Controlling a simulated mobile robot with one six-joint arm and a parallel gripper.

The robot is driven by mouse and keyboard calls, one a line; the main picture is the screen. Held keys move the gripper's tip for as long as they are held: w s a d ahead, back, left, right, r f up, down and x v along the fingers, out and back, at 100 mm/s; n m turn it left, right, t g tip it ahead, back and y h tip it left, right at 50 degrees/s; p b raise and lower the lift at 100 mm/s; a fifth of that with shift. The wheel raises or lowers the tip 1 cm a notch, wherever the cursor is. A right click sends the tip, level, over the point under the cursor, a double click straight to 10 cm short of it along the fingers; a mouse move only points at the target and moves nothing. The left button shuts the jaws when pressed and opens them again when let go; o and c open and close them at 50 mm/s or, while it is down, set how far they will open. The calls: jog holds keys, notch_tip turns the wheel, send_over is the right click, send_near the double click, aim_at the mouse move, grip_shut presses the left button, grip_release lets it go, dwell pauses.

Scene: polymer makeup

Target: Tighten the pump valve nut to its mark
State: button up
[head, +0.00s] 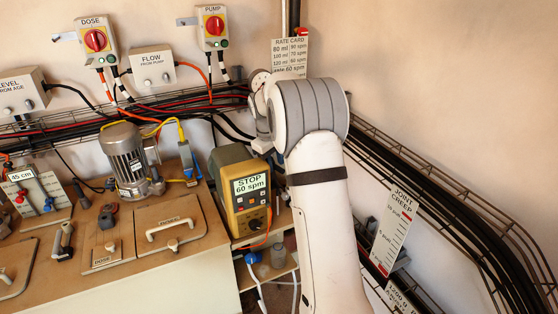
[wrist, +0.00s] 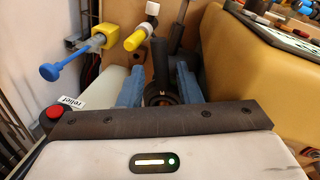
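In the wrist view, the two blue fingers of my gripper (wrist: 160,80) stand apart. A dark round part (wrist: 161,99) with a small pale mark, which may be the valve nut, shows between them. Whether the fingers touch it is not clear. The gripper body hides its lower side. In the head view, my arm covers the gripper and the nut. The yellow pump (head: 242,195) shows left of my arm, its screen reading STOP 60 spm. The pump's yellow side also shows at the right of the wrist view (wrist: 257,75).
A yellow-capped rod (wrist: 138,37), a blue-knobbed yellow fitting (wrist: 92,43) and a red button (wrist: 54,111) labelled relief lie close to my fingers. A wire cable tray (head: 430,205) runs along the right wall. The bench (head: 130,262) holds a motor (head: 127,157) and lidded hatches.

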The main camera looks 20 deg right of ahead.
jog(key=shift+s+f, duration=0.1)
notch_tip(320, 180, up, 8)
jog(key=a+p, duration=0.1)
jog(key=p, duration=0.4)
jog(key=shift+s+a, duration=0.2)
jog(key=shift+a, duration=0.05)
jog(key=shift+d, duration=0.1)
